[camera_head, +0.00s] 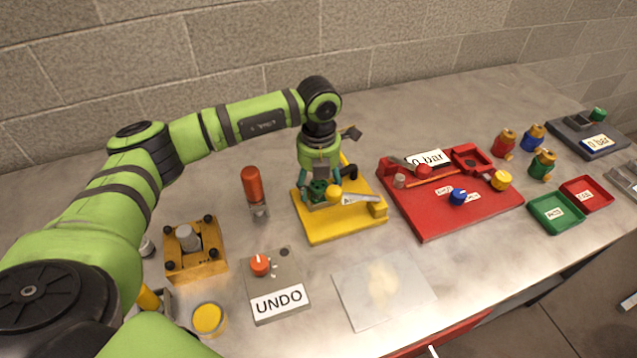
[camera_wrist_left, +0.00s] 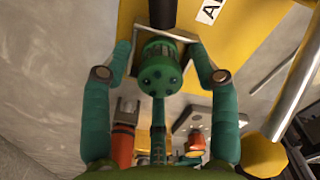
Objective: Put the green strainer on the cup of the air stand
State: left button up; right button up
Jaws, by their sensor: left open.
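The green strainer (camera_head: 318,188) is at the yellow air stand (camera_head: 328,232), whose label is partly covered. In the left wrist view the strainer (camera_wrist_left: 160,76) is a dark green round piece with several holes in its face. My left gripper (camera_head: 320,192) points down over the stand with its teal fingers open, one on each side of the strainer. In the wrist view a gap shows beside the strainer at the fingers (camera_wrist_left: 162,62). The cup is hidden under the strainer and gripper, so I cannot tell how the strainer sits on it. My right gripper is not in view.
A red stand (camera_head: 450,215) is close on the right. An orange-topped cylinder (camera_head: 253,188) stands to the left. An UNDO panel (camera_head: 278,290), a yellow fixture (camera_head: 195,262) and a pale plate (camera_head: 383,288) lie in front. Green and red trays (camera_head: 556,226) are further right.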

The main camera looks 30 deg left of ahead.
aim_at(318, 184)
pick_arm(q)
jog(key=shift+r, duration=0.3)
jog(key=shift+w+r, duration=0.1)
jog(key=shift+r, duration=0.3)
notch_tip(318, 184, up, 11)
jog(key=b, duration=0.3)
